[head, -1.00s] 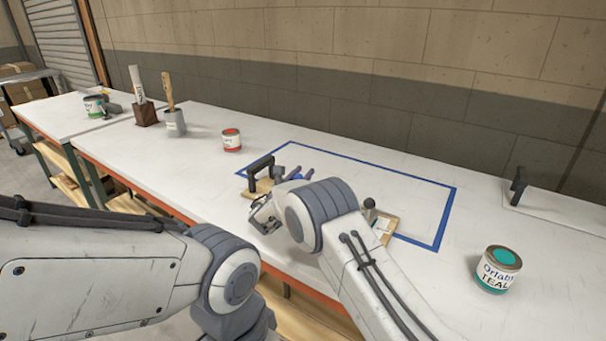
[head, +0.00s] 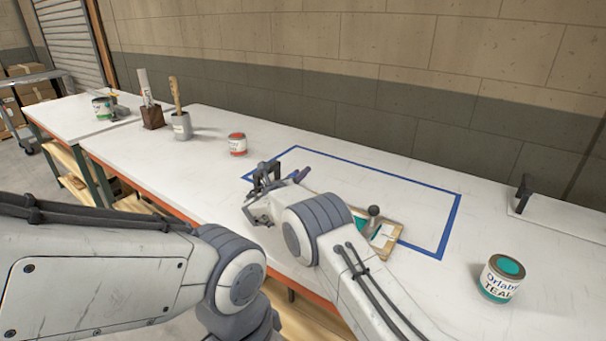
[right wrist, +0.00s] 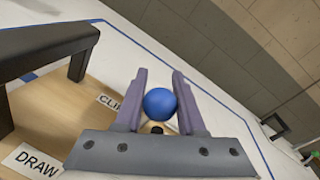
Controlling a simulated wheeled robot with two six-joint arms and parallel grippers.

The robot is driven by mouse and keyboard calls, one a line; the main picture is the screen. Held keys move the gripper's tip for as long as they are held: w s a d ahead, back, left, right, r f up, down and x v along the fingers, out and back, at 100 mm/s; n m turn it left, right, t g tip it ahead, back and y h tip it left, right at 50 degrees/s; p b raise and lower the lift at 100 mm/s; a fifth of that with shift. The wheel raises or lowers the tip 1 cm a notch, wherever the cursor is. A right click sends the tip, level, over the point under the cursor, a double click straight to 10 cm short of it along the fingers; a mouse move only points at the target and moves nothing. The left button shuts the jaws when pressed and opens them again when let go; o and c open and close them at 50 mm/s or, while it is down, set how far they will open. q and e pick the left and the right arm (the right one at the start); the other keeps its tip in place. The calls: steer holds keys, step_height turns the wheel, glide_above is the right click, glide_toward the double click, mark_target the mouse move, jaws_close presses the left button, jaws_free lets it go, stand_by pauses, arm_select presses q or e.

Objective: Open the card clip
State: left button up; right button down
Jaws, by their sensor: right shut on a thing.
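In the right wrist view, a blue ball knob (right wrist: 160,104) sits between the purple fingers of my right gripper (right wrist: 159,76), which is shut on it. A label reading "CLI", partly hidden by a finger, lies beside the knob on a wooden board (right wrist: 75,105). A second label (right wrist: 35,161) reads "DRAW", cut off by my gripper. A black handle (right wrist: 45,50) stands on the board at left. In the head view, my right gripper (head: 299,175) reaches the handle's (head: 266,175) area, and my wrist hides most of the board. My left gripper is out of view.
A wooden tray (head: 394,243) with a teal card and a grey-topped knob (head: 374,212) lies right of my wrist. Blue tape (head: 452,215) outlines this area. A teal paint can (head: 502,279) stands right, a red one (head: 237,144) behind left.

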steer(key=shift+w+a+n, duration=0.25)
steer(key=shift+a+n, duration=0.05)
steer(key=shift+n, duration=0.3)
steer(key=c, duration=0.5)
jaws_free()
